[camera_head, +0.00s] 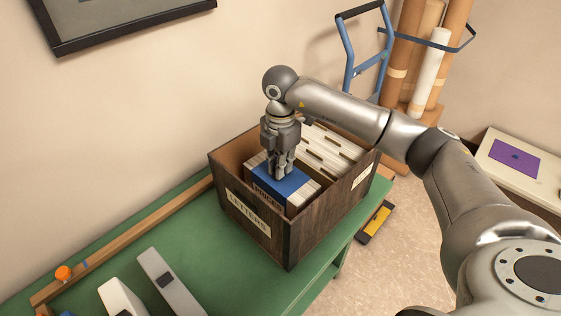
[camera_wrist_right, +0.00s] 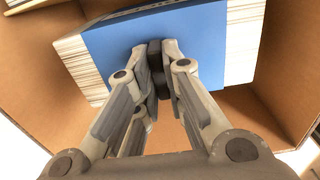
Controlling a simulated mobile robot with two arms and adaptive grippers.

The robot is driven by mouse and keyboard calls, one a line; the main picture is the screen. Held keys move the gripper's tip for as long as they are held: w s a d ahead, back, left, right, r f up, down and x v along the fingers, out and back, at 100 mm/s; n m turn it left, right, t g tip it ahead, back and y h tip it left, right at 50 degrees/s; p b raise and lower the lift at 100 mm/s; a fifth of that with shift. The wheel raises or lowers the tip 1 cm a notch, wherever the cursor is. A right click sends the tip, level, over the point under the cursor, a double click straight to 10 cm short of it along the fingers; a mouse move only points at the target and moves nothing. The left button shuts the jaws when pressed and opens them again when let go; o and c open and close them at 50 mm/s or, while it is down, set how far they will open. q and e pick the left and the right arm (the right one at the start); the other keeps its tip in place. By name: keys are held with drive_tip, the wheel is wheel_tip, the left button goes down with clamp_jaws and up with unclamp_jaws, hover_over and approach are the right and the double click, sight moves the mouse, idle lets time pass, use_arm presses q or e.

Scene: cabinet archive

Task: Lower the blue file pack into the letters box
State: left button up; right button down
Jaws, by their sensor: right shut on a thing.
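The blue file pack (camera_head: 290,185) is a stack of white sheets with a wide blue band. It sits within the walls of the dark wooden letters box (camera_head: 319,222), at the end bearing the LETTERS label (camera_head: 248,214). My right gripper (camera_head: 280,171) comes down from above and is shut on the blue band. In the right wrist view the fingertips (camera_wrist_right: 157,48) close on the pack (camera_wrist_right: 110,42), with brown box walls (camera_wrist_right: 40,85) around it. The pack's underside is hidden, so I cannot tell whether it touches the box floor. My left gripper is out of view.
White files (camera_head: 328,147) with dark tabs fill the back of the box. The box stands on a green table (camera_head: 185,232). A long wooden strip (camera_head: 125,240) and grey and white objects (camera_head: 168,282) lie to the left. A blue hand truck (camera_head: 350,50) stands behind.

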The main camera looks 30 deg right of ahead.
drive_tip(key=shift+f+b, duration=0.5)
drive_tip(key=shift+f, duration=0.45)
drive_tip(key=c, duration=1.4)
unclamp_jaws()
drive_tip(key=shift+c, duration=0.2)
drive_tip(key=shift+c, duration=0.4)
drive_tip(key=shift+r, duration=0.15)
drive_tip(key=shift+r+p, duration=2.6)
drive_tip(key=shift+r, duration=0.8)
drive_tip(key=shift+r, duration=0.2)
wheel_tip(320, 180, up, 12)
drive_tip(key=shift+f, duration=0.2)
